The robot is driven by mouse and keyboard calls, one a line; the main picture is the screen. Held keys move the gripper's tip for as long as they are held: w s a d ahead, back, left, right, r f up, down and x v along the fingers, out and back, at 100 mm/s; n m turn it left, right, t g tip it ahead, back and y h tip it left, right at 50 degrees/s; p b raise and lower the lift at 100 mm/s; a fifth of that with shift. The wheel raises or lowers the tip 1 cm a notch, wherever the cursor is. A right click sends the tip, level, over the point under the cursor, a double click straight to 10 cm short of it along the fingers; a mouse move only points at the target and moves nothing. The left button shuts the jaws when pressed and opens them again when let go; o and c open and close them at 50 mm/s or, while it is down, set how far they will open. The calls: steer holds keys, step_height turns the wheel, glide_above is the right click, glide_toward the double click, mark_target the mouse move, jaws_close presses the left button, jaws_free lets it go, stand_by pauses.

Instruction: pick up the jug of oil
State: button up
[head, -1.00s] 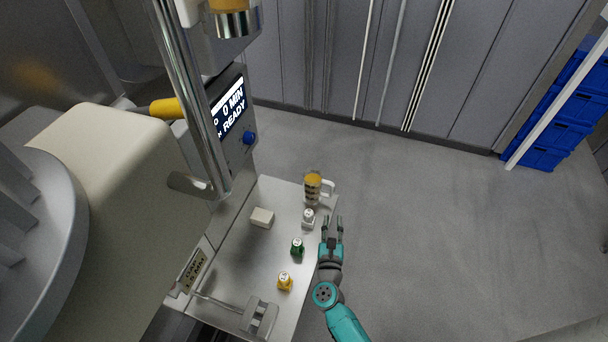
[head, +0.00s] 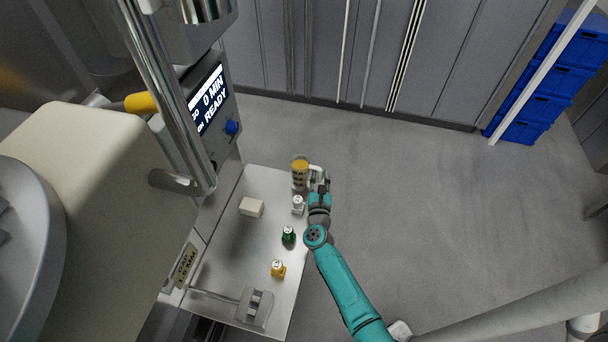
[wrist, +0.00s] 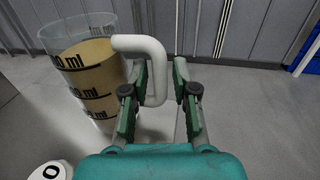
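The jug of oil (head: 300,176) stands upright at the far right corner of the metal table. It is clear with black ml marks, a yellow-brown filling and a white handle facing right. In the wrist view the jug (wrist: 92,78) is on the left, its handle (wrist: 155,72) reaching between my fingers. My gripper (head: 321,180) is at the handle. In the wrist view my gripper (wrist: 161,75) is open, with the handle nearer the left finger and a gap to the right finger. Whether the left finger touches the handle I cannot tell.
A white-capped shaker (head: 298,204) stands just in front of the jug. A green bottle (head: 288,235), a yellow bottle (head: 278,268) and a pale block (head: 251,207) are also on the table (head: 235,250). Open floor lies to the right; blue crates (head: 540,90) stand far off.

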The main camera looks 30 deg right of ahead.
steer(key=shift+w+d, duration=0.35)
steer(key=shift+w, duration=0.15)
jaws_close()
steer(key=shift+r, duration=0.15)
